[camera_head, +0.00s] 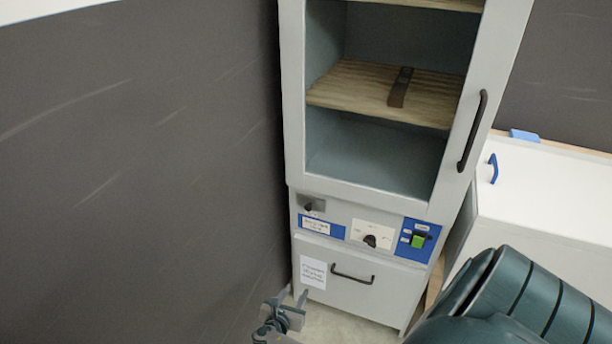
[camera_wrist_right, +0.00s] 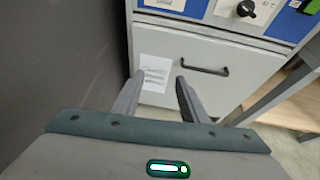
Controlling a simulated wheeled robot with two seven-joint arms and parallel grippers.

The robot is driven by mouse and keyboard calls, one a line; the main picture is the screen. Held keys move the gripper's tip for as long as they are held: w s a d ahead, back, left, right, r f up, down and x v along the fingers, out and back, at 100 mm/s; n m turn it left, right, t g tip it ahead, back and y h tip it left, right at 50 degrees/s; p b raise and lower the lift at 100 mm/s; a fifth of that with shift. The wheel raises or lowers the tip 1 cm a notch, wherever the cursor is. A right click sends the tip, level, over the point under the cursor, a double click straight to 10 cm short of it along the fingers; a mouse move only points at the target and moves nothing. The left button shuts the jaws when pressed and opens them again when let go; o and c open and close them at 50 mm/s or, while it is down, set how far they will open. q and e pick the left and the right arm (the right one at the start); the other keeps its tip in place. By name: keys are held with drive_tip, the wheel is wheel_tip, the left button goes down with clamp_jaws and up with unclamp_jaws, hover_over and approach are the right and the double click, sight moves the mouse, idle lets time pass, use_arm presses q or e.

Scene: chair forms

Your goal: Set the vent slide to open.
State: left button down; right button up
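The cabinet's control strip has a small grey plate with a dark knob (camera_head: 309,206) at its left end, which looks like the vent slide. The knob sits at the left part of the plate. A white label on blue (camera_head: 322,227) is just below it; its text is too small to read. My right gripper (camera_head: 294,294) is open and empty, low at the left in front of the drawer and below the slide. In the right wrist view its two fingers (camera_wrist_right: 160,78) stand apart before the drawer front. The slide is not seen there. My left gripper is out of view.
A dial (camera_head: 370,241) and a green switch (camera_head: 418,241) lie right of the slide. A drawer with a dark handle (camera_head: 352,275) is below; a glass door with a handle (camera_head: 472,131) is above. A dark wall (camera_head: 140,170) stands close at left, a white box (camera_head: 550,190) at right.

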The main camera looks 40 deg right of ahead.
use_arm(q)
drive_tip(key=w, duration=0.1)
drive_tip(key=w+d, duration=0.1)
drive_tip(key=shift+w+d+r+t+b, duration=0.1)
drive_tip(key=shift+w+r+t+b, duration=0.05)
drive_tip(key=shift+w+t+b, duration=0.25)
use_arm(e)
drive_tip(key=w+d+r+n+h, duration=0.1)
drive_tip(key=w+r+h, duration=0.1)
drive_tip(key=r, duration=0.6)
drive_tip(key=w+d+r+n+t+h, duration=0.1)
drive_tip(key=w+r, duration=0.3)
drive_tip(key=r, duration=0.4)
drive_tip(key=shift+w+d+h, duration=0.15)
drive_tip(key=shift+w+h, duration=0.05)
drive_tip(key=shift+h, duration=0.7)
